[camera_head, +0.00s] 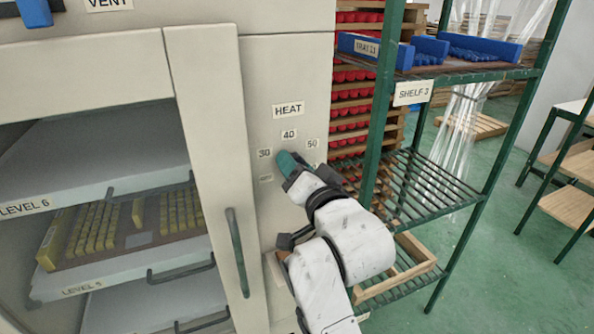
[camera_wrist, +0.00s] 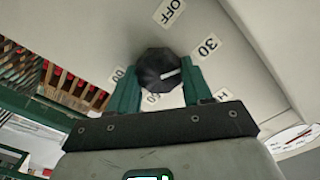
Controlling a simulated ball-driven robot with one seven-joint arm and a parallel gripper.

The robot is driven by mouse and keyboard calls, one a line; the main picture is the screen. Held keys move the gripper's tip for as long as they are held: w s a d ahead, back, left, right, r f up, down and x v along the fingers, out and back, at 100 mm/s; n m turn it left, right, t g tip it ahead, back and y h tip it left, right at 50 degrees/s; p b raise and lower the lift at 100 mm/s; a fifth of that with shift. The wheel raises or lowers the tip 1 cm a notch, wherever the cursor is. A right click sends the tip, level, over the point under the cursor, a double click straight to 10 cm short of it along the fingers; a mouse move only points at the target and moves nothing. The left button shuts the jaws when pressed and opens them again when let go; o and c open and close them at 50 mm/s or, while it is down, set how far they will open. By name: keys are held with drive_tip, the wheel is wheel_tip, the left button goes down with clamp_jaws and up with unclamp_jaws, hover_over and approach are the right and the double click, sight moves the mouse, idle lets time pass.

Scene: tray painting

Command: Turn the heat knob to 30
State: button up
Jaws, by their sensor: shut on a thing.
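The heat knob (camera_wrist: 158,70) is black and many-sided, with a white pointer mark. My gripper (camera_wrist: 158,82) is shut on it, one green finger on each side. In the wrist view the mark points right and slightly up, roughly toward the 30 label (camera_wrist: 208,47); I cannot tell whether it lines up exactly. The OFF label (camera_wrist: 168,12) is above. In the head view my gripper (camera_head: 289,164) is at the panel under the HEAT label (camera_head: 289,110), and hides the knob. The 30 label (camera_head: 265,153), 40 label (camera_head: 289,134) and 50 label (camera_head: 312,143) show around it.
The cabinet door (camera_head: 205,130) with its vertical handle (camera_head: 237,252) is left of my arm. Shelves inside hold a tray of yellow blocks (camera_head: 95,228). A green rack (camera_head: 430,185) stands close on the right, with a blue-edged tray (camera_head: 372,47) on top.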

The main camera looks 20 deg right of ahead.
drive_tip(key=shift+m, duration=0.5)
drive_tip(key=o, duration=1)
drive_tip(key=shift+o, duration=0.2)
drive_tip(key=s+b, duration=0.1)
drive_tip(key=s, duration=0.9)
drive_tip(key=shift+s, duration=0.4)
